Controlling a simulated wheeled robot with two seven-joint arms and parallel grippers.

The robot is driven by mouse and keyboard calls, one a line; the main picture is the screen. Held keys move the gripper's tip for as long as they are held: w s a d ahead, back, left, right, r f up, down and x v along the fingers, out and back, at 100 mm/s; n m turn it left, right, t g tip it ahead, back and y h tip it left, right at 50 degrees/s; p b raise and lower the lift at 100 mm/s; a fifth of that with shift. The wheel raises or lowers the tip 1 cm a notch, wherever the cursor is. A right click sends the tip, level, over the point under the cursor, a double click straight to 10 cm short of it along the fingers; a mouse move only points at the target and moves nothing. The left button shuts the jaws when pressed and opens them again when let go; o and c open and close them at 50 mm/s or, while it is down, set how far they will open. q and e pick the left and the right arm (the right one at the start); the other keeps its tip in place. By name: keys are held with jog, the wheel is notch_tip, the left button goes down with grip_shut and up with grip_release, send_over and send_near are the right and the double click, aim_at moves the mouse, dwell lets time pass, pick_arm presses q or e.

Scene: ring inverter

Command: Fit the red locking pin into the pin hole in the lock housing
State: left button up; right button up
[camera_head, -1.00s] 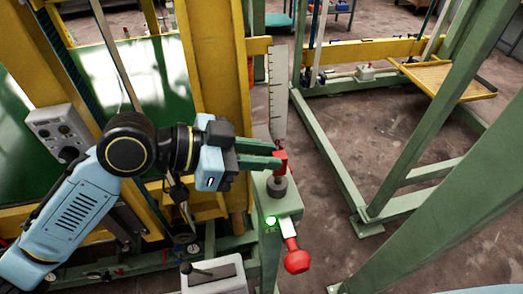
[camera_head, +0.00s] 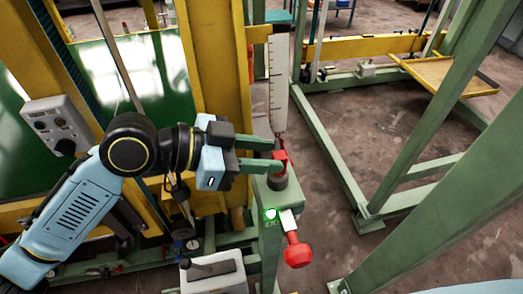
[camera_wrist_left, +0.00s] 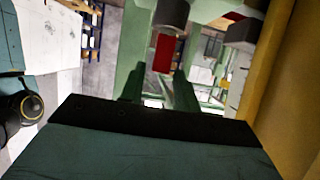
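The red locking pin (camera_head: 282,158) stands upright at the dark grey collar (camera_head: 278,182) on top of the green lock housing (camera_head: 287,198). Its lower end is hidden by the collar, so I cannot tell how deep it sits. My left gripper (camera_head: 276,154) is open, with its two green fingers apart around or just beside the pin. In the left wrist view the red pin (camera_wrist_left: 163,53) shows beyond and between the spread fingertips, below a grey cylinder (camera_wrist_left: 171,13). My right gripper is not in view.
A green lamp (camera_head: 270,214) glows on the housing front. A red knob (camera_head: 298,253) sticks out below it. A white ruler-like plate (camera_head: 279,85) rises just behind the pin. A yellow post (camera_head: 222,100) stands close behind the left gripper.

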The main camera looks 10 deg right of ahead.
pick_arm(q)
jog(key=shift+o, duration=1.2)
jog(key=b+v, duration=0.2)
jog(key=v, duration=1.1)
jog(key=shift+a+b, duration=0.2)
jog(key=shift+b, duration=0.2)
